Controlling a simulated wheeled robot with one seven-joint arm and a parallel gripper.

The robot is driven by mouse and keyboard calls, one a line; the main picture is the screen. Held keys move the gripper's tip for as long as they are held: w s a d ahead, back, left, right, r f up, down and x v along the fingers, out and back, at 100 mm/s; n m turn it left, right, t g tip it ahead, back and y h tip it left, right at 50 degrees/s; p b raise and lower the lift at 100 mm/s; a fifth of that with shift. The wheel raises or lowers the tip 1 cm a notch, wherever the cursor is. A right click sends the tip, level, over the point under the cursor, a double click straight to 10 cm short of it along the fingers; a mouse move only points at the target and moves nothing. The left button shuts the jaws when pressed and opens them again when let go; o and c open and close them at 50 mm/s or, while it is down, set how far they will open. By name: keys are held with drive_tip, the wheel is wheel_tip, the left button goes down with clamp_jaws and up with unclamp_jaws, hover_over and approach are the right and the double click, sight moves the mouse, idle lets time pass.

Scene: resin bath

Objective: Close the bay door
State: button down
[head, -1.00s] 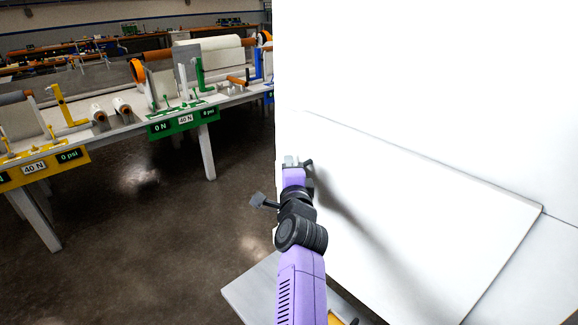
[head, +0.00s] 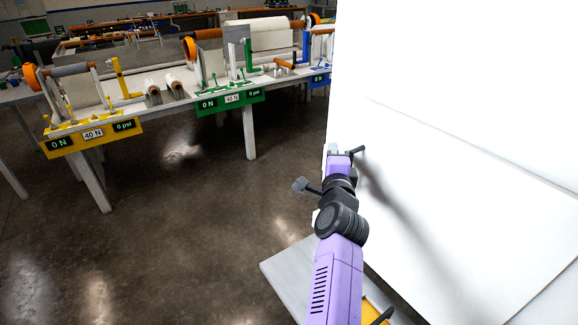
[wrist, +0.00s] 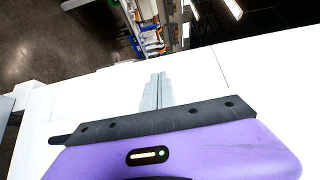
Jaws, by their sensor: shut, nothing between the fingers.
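A large white panel (head: 450,70), which looks like the bay door, fills the right of the head view. A seam or raised edge runs diagonally across it. I cannot tell whether it is open or closed. My gripper (head: 341,150) is at the panel's left edge, and my purple arm casts a shadow on the white surface. In the wrist view the shut, empty fingers (wrist: 156,92) point along the white surface (wrist: 230,75) towards its far edge. I cannot tell whether they touch it. No handle shows.
Benches with a yellow station (head: 92,135), a green station (head: 230,100) and a blue station (head: 320,79) stand at the back left. A grey slab (head: 290,270) lies low beside my arm. The dark floor (head: 180,220) between is clear.

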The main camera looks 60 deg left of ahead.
drive_tip(key=s+p, duration=0.2)
drive_tip(key=s, duration=0.9)
drive_tip(key=shift+a, duration=0.3)
drive_tip(key=shift+s+a+f, duration=0.1)
